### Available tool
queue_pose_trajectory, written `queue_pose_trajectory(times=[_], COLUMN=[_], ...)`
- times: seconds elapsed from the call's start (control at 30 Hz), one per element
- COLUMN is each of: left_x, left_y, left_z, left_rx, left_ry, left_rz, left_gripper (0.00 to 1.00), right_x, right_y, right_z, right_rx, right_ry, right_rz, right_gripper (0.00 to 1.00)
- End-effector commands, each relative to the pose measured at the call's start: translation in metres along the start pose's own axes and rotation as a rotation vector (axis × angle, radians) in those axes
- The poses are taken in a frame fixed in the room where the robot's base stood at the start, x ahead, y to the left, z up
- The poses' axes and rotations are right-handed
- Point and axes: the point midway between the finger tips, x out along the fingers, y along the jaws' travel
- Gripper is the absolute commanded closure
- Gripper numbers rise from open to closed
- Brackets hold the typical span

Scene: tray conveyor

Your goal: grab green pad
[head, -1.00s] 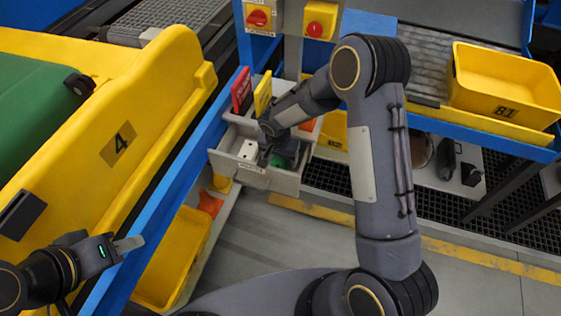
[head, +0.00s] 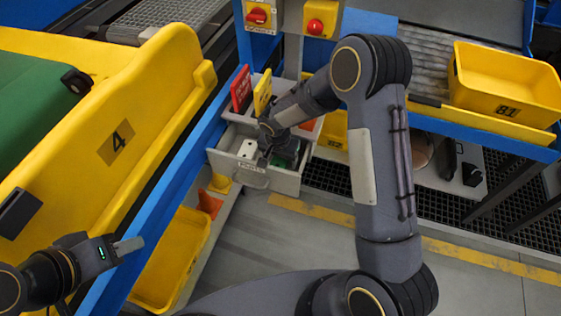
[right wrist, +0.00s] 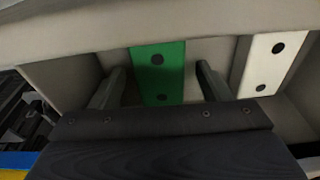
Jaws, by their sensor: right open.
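The green pad (right wrist: 158,75) has dark dots on its face and lies inside the open grey drawer (head: 273,181). In the head view it is mostly hidden behind my right gripper (head: 272,157). In the right wrist view my right gripper (right wrist: 160,68) is open, with one finger on each side of the pad and a gap showing at both. A white pad (right wrist: 270,63) with dark dots lies to the right of it in that view; it also shows in the head view (head: 247,149). My left gripper (head: 128,246) is far from the drawer at lower left; its opening cannot be made out.
A red card (head: 241,89) and a yellow card (head: 262,95) stand behind the drawer. A yellow-sided conveyor (head: 150,110) with a green belt is at left. A yellow bin (head: 505,105) sits at right. The drawer walls are close around my right gripper.

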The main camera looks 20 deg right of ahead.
Motion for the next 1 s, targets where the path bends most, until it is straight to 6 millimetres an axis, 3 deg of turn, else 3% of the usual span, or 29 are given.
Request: queue_pose_trajectory(times=[0.13, 0.5, 1.0], left_x=[0.0, 0.0, -0.012], left_y=[0.0, 0.0, 0.006], left_z=[0.0, 0.0, -0.006], left_rx=[0.0, 0.0, 0.0], left_ry=[0.0, 0.0, 0.0], left_rz=[0.0, 0.0, 0.0], left_gripper=[0.64, 0.64, 0.64], right_x=[0.0, 0.0, -0.01], right_y=[0.0, 0.0, 0.0], right_z=[0.0, 0.0, -0.002], right_rx=[0.0, 0.0, 0.001], right_ry=[0.0, 0.0, 0.0], right_rz=[0.0, 0.0, -0.001], right_gripper=[0.29, 0.78, 0.79])
